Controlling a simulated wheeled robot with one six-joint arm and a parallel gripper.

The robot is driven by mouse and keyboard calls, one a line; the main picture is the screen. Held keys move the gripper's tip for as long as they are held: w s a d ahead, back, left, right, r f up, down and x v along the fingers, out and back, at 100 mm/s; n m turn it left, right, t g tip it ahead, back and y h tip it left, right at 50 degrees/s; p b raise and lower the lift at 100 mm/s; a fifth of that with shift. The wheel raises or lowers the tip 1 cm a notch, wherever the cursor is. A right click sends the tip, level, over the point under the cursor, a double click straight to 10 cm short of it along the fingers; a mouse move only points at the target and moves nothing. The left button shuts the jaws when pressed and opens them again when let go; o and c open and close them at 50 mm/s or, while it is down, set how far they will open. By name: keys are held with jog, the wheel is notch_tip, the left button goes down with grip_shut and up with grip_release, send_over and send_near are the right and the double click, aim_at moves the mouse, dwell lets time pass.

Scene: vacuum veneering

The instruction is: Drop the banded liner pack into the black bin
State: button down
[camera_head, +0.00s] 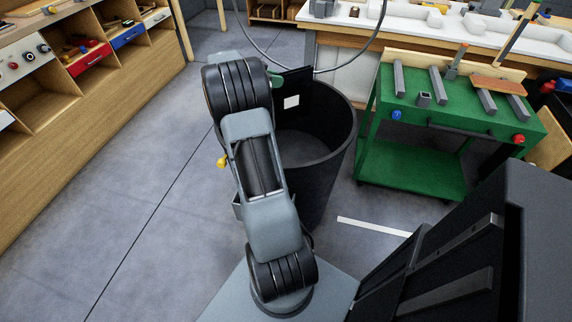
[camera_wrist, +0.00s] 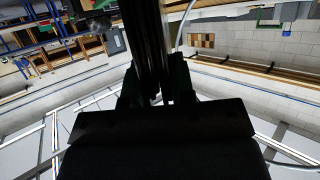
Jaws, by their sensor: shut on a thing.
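The black bin (camera_head: 318,172) stands on the floor just behind my arm, with its mouth open upward; my arm hides its left side. A flat black pack with a white patch (camera_head: 293,90), which looks like the banded liner pack, is tilted over the far left part of the bin's mouth. I cannot tell how far it reaches below the rim. In the wrist view the dark pack (camera_wrist: 146,40) runs away from the jaws, seen nearly edge-on. My gripper (camera_wrist: 155,85) is shut on it. In the head view my arm mostly hides the gripper.
A green cart (camera_head: 408,165) with metal bars and tools stands right of the bin. A wooden shelf unit (camera_head: 85,120) with drawers is on the left. A long bench (camera_head: 350,25) lies behind. A thin cable (camera_head: 345,65) loops above the bin. The grey floor at left is clear.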

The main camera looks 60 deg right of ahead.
jog(key=shift+f, duration=0.55)
jog(key=c, duration=0.9)
grip_release()
jog(key=v, duration=1.3)
jog(key=shift+w+a+r, duration=0.1)
jog(key=shift+w+a, duration=0.1)
jog(key=shift+a, duration=0.15)
